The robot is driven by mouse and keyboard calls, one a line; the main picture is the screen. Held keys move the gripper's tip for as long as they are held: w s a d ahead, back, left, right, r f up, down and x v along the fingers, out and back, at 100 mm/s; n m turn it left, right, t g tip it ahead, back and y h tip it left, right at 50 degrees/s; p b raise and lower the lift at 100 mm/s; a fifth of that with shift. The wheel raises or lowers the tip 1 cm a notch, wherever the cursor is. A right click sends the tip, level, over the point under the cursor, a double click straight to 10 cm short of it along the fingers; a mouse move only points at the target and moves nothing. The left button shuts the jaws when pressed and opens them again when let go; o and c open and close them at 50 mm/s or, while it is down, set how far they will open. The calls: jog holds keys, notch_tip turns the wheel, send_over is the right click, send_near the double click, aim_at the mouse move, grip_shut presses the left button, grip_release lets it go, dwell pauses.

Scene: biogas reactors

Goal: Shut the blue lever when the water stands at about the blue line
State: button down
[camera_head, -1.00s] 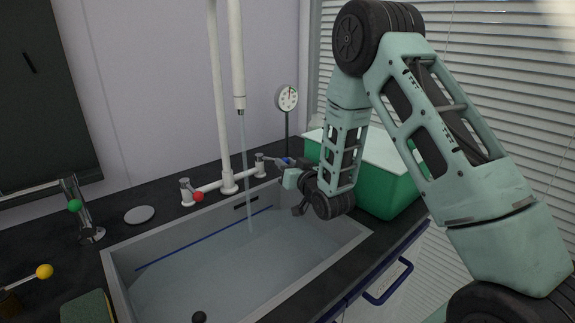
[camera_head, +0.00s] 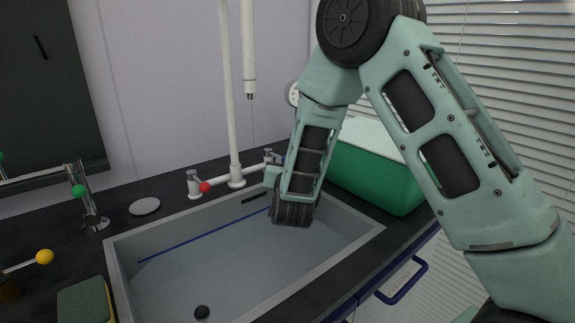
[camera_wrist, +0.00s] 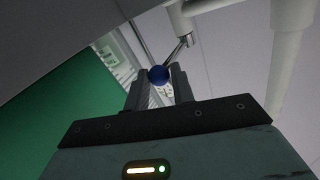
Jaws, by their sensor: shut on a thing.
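The blue lever's round knob (camera_wrist: 158,75) sits between the fingertips of my gripper (camera_wrist: 159,84) in the wrist view, with its metal stem running up to a white pipe fitting. My gripper is shut on this knob. In the head view my own arm hides most of the gripper and the lever. The sink (camera_head: 318,268) has a blue line (camera_head: 205,232) along its back wall. Water in it is clear and its surface is hard to make out, so I cannot tell its exact level. No stream falls from the white spout (camera_head: 250,96).
A red-knobbed valve (camera_head: 205,187) is on the same pipe. A green bin (camera_head: 372,180) stands right of the sink. A black ball (camera_head: 201,312) is in the sink's front. A sponge (camera_head: 84,302), a yellow knob (camera_head: 45,257) and a green-knobbed tap (camera_head: 79,191) are at left.

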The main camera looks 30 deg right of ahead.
jog(key=shift+w+d+r, duration=0.1)
jog(key=shift+r, duration=0.05)
jog(key=c, duration=1.2)
grip_release()
jog(key=p+v, duration=0.9)
jog(key=v, duration=0.8)
jog(key=shift+s, duration=0.2)
